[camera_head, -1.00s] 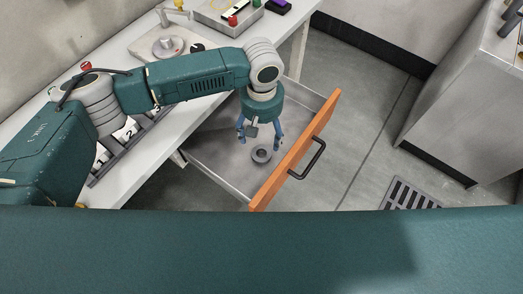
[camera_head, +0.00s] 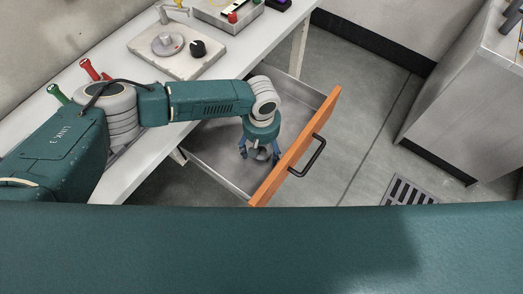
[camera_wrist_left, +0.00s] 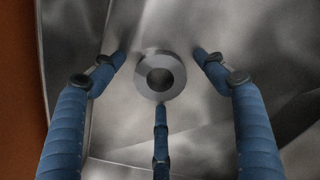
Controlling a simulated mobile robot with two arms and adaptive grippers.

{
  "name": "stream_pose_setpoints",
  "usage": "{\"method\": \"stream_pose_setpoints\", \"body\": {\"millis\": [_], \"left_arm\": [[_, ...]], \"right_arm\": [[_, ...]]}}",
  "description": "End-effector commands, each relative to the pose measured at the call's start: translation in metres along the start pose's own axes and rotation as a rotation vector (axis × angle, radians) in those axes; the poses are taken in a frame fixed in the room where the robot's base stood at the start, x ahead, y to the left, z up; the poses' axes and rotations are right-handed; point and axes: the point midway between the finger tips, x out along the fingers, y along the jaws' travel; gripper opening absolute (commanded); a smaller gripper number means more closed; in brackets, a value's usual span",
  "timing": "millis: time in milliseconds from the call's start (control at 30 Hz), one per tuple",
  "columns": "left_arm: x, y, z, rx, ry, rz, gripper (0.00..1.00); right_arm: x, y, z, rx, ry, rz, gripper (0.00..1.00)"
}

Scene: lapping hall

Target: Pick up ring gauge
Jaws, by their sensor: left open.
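The ring gauge (camera_wrist_left: 146,85) is a grey metal ring with a dark centre hole, lying flat on the floor of the open drawer. In the head view the ring gauge (camera_head: 262,154) is partly hidden under my left gripper. My left gripper (camera_head: 260,155) is above it inside the drawer, pointing down. In the left wrist view my left gripper (camera_wrist_left: 160,80) shows three blue fingers spread around the ring, with a gap on both sides. It is open and holds nothing. The drawer (camera_head: 212,177) is metal with an orange front. My right gripper is not in view.
The orange drawer front (camera_head: 296,150) with its black handle (camera_head: 310,157) rises close to the right of my gripper. A white bench (camera_head: 130,178) is on the left, bearing a plate with a black knob (camera_head: 198,48) and a metal tray (camera_head: 226,24). A grey cabinet stands at right.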

Motion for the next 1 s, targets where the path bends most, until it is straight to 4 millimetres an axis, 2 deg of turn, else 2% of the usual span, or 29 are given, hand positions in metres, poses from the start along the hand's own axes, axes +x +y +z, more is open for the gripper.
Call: {"method": "stream_pose_setpoints", "body": {"millis": [167,400,767,867,1000], "left_arm": [[0.0,0.0,0.0,0.001,-0.001,0.0,0.71],[0.0,0.0,0.0,0.001,-0.001,0.0,0.23],[-0.004,0.0,0.0,0.001,-0.001,0.0,0.22],[-0.013,0.001,0.0,0.001,-0.001,0.002,0.22],[-0.035,0.0,-0.001,0.001,0.0,0.003,0.22]], "right_arm": [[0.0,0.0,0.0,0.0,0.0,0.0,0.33],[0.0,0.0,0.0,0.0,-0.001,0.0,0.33],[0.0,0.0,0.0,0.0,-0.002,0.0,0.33],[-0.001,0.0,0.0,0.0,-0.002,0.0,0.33],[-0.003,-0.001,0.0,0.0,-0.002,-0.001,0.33]]}}
